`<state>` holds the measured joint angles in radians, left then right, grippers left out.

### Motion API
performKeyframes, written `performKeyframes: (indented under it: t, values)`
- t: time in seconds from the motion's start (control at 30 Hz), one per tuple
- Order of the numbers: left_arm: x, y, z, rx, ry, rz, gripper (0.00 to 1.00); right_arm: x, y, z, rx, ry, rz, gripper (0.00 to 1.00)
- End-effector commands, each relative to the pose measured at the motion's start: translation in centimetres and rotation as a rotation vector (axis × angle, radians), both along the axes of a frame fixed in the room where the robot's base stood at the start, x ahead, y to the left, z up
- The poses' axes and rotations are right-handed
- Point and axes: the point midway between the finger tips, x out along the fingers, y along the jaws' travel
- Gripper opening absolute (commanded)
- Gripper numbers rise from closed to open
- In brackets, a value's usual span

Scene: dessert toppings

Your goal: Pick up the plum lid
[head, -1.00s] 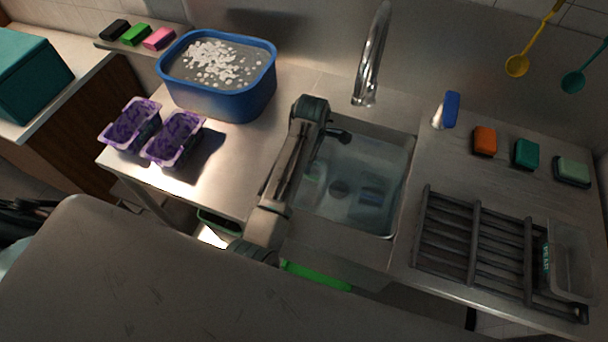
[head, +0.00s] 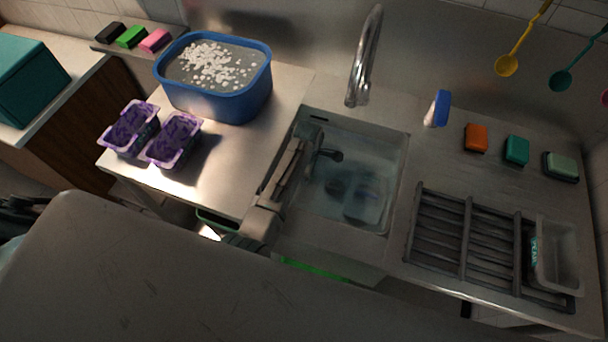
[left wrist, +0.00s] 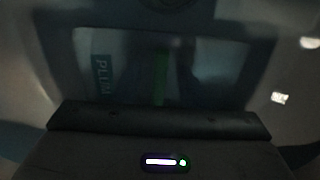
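The plum lid (left wrist: 205,72) is a dim, see-through rectangle in the left wrist view, with a teal label reading PLUM near its left end. In the head view a faint, flat shape (head: 367,201) lies under the water in the sink, right of the drain; its label is not readable. My left arm reaches over the sink's left rim. Its dark gripper end (head: 330,155) is low over the water, up and left of that shape. My right gripper is out of view.
The sink (head: 398,180) has steep walls, with a faucet (head: 364,58) behind. Two purple-filled tubs (head: 172,140) and a blue basin (head: 222,98) stand left. A dark rack (head: 465,240) with a clear labelled container (head: 557,262) is at right, sponges (head: 475,138) behind.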

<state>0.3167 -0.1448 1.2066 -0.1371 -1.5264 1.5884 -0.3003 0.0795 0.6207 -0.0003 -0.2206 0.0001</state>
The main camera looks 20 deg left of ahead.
Motion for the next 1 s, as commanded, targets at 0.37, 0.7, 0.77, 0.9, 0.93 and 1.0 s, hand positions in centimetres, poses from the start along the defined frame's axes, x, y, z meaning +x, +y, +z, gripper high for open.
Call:
performKeyframes:
  t: [0.37,0.7,0.77,0.9,0.93,1.0]
  values:
    - [0.0,0.0,0.0,0.000,0.000,0.000,0.00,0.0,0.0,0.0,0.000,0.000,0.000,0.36]
    - [0.0,0.0,0.4,0.000,-0.001,0.000,0.00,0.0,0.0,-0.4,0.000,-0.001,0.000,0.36]
    - [0.1,0.0,0.7,0.000,-0.002,0.000,0.00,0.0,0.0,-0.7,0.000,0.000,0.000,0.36]
    - [-1.1,0.0,0.9,0.001,0.001,0.000,0.00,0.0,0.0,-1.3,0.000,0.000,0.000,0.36]
    - [-1.6,0.1,0.9,0.001,0.001,0.000,0.00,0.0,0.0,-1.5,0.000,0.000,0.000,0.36]
    - [-2.7,0.1,0.9,0.000,0.000,0.000,0.00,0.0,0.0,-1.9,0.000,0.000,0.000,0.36]
